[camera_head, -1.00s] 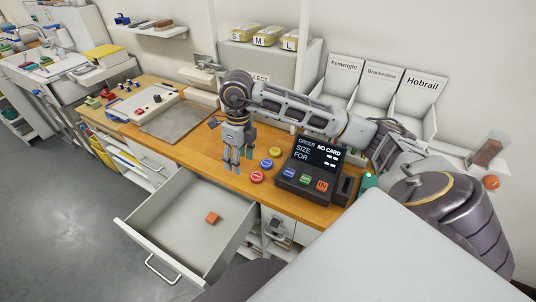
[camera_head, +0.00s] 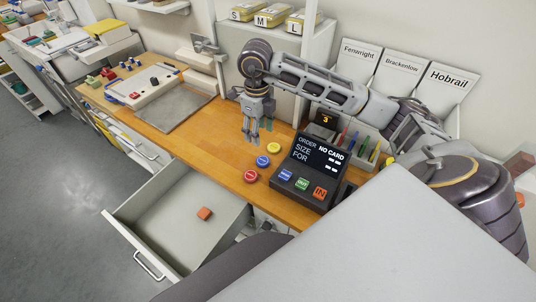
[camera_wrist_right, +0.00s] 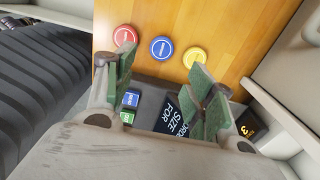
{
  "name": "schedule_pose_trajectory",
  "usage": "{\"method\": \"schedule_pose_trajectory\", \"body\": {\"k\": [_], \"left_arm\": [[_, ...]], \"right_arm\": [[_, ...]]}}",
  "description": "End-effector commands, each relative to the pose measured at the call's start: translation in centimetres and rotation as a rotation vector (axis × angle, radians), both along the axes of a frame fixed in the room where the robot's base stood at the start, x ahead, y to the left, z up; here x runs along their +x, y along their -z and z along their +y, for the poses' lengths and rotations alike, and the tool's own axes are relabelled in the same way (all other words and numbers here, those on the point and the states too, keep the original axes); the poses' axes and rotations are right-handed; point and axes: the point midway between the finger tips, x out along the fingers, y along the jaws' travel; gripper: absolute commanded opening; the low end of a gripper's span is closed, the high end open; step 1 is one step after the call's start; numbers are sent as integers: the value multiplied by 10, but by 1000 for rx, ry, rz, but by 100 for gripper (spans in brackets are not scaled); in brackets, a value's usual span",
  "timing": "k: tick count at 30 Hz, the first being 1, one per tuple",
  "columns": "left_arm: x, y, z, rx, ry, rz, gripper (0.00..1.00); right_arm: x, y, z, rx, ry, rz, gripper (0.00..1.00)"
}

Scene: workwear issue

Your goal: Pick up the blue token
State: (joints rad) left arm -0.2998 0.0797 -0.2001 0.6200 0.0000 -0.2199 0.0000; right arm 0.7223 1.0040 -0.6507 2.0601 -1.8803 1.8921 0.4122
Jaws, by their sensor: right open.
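The blue token (camera_head: 262,161) is a round disc lying on the wooden counter (camera_head: 212,141), between a yellow token (camera_head: 274,148) and a red token (camera_head: 250,176). My right gripper (camera_head: 257,137) is open and empty, pointing down above the counter, a little behind the tokens in the head view. In the right wrist view the blue token (camera_wrist_right: 161,48) shows beyond the open fingers (camera_wrist_right: 162,72), between the red token (camera_wrist_right: 125,36) and the yellow token (camera_wrist_right: 194,57). No finger appears to touch it. My left gripper is not in view.
A dark order terminal (camera_head: 308,170) with coloured buttons stands right of the tokens. A pen holder (camera_head: 359,139) stands behind the terminal. A grey mat (camera_head: 172,107) lies left.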

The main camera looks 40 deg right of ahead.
Motion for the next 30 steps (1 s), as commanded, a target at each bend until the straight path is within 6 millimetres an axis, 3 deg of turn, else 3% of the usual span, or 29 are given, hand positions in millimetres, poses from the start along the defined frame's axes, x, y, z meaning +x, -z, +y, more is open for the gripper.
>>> {"method": "schedule_pose_trajectory", "body": {"k": [17,23,30], "left_arm": [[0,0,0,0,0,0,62],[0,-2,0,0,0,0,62],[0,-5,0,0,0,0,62]], "right_arm": [[0,2,0,1,-1,0,55],[-1,14,0,1,-1,3,55],[-1,41,0,1,1,4,55]]}}
